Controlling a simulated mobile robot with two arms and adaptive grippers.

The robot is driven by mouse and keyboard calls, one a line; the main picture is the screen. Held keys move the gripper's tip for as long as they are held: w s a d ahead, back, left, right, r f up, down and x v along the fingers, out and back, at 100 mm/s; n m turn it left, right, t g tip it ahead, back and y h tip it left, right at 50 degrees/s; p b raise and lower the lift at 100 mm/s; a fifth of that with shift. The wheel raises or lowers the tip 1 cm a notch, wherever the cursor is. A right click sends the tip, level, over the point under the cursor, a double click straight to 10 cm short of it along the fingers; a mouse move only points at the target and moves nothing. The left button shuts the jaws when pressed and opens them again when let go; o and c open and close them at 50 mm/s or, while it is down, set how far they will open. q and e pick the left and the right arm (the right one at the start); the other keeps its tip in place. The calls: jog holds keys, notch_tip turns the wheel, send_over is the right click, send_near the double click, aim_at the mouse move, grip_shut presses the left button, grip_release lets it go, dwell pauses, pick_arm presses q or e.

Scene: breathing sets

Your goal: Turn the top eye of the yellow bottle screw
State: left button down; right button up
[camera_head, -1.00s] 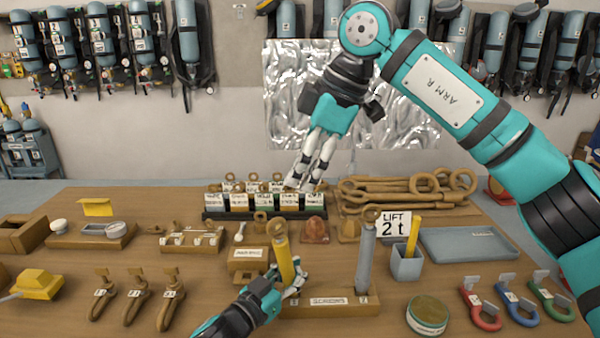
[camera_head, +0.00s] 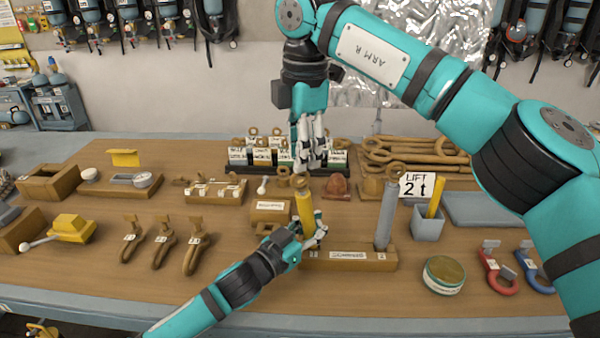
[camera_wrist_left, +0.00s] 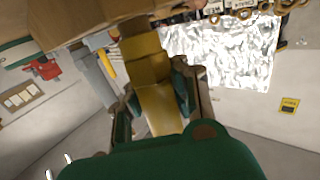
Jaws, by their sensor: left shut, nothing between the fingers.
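The yellow bottle screw (camera_head: 305,209) stands upright in a wooden holder (camera_head: 350,262), its brown top eye (camera_head: 299,182) uppermost. My left gripper (camera_head: 316,240) is shut at the lower part of the yellow body. In the left wrist view the yellow body (camera_wrist_left: 158,108) shows between the finger pads (camera_wrist_left: 158,95); whether they touch it is not clear. My right gripper (camera_head: 308,168) points down just above the top eye in the picture. Its fingers are close together, and I cannot tell their gap or whether they touch the eye.
A grey bottle screw (camera_head: 386,215) stands at the holder's right end. A grey cup (camera_head: 428,222) and the "LIFT 2 t" sign (camera_head: 417,186) are right of it. A rack of labelled blocks (camera_head: 250,157) is behind. Shackles (camera_head: 163,245) lie left; the front table is mostly clear.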

aim_at(300, 187)
jog(key=f, duration=0.5)
jog(key=shift+w+a+f, duration=0.1)
jog(key=shift+w, duration=0.1)
grip_shut()
